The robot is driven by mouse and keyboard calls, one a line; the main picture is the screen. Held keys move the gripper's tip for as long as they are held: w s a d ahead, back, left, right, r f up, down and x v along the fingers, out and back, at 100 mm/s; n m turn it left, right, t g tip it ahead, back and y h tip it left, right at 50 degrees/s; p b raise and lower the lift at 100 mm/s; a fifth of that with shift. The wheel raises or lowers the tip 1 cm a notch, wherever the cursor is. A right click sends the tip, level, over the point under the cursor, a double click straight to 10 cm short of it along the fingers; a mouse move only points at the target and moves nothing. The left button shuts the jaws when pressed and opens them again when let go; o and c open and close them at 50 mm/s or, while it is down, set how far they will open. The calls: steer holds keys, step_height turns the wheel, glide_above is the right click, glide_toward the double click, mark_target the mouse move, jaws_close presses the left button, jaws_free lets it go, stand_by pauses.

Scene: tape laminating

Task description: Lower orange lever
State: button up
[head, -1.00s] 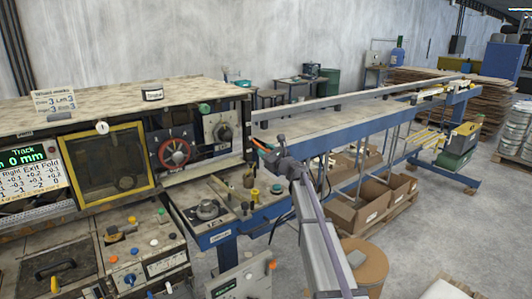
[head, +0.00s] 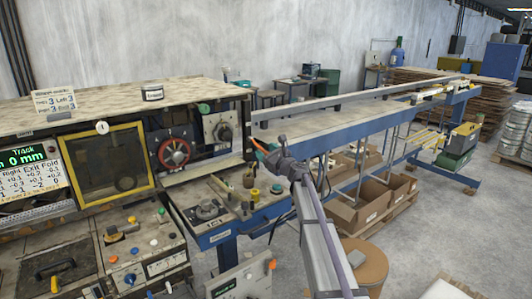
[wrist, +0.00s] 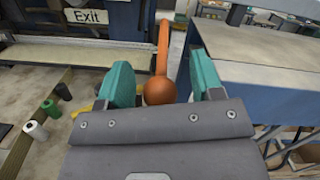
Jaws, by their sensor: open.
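The orange lever shows large in the wrist view, its shaft (wrist: 163,45) rising to the top and its round knob (wrist: 158,92) at the near end. My gripper (wrist: 161,86) is open, with one teal finger on each side of the knob. Gaps show between knob and fingers, and the lower part of the knob is hidden by the gripper body. In the head view the lever (head: 262,144) is a small orange streak at the machine's right end. My gripper (head: 272,153) is right at it there; contact is too small to tell.
An "Exit" label (wrist: 88,17) sits on the machine left of the lever. A blue-edged box-like part (wrist: 265,80) stands close on the right in the wrist view. Several small knobs (wrist: 48,108) lie lower left. A long blue-framed table (head: 350,120) extends right.

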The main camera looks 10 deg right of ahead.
steer(key=b+v, duration=0.1)
steer(key=v, duration=0.9)
steer(key=shift+d, duration=0.1)
